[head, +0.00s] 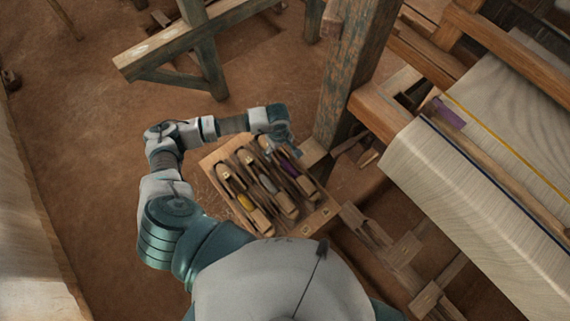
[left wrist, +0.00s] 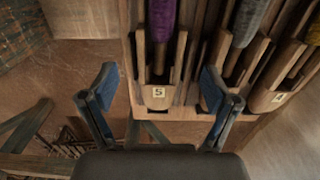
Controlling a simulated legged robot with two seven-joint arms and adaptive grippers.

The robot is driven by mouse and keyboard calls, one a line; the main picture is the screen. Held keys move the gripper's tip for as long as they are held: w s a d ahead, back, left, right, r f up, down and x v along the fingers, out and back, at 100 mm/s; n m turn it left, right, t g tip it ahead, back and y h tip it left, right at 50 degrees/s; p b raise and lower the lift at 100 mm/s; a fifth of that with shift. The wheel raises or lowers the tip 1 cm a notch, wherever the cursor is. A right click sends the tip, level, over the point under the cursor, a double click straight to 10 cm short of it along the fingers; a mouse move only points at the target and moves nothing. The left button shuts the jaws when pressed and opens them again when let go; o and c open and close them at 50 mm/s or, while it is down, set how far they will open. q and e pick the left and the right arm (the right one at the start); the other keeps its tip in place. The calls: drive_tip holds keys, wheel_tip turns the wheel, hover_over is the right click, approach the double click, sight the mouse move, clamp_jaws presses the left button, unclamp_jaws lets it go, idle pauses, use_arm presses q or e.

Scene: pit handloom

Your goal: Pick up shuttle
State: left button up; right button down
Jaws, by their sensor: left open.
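Several wooden shuttles lie side by side on a wooden rack (head: 318,214) in the head view. One holds a purple bobbin (head: 289,169), one a grey bobbin (head: 268,183) and one a yellow bobbin (head: 245,202). My left gripper (head: 291,147) is at the far right end of the rack. Nothing is held. The grey-bobbin shuttle (left wrist: 234,60) lies just right of the right finger. My right gripper is out of view.
A thick loom post (head: 350,80) stands close beyond the gripper. The loom's pale cloth (head: 450,190) and beams fill the right. A wooden trestle (head: 180,50) stands at the back. The dirt floor left of my arm is clear.

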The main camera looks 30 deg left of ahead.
sight(279, 156)
use_arm(q)
drive_tip(key=shift+d+f, duration=0.15)
drive_tip(key=shift+f, duration=0.85)
drive_tip(key=shift+d+f, duration=0.15)
drive_tip(key=shift+f, duration=0.8)
drive_tip(key=shift+s+a, duration=0.1)
drive_tip(key=shift+a, duration=0.1)
drive_tip(key=c, duration=1.5)
drive_tip(key=shift+o, duration=0.2)
wheel_tip(279, 156, up, 10)
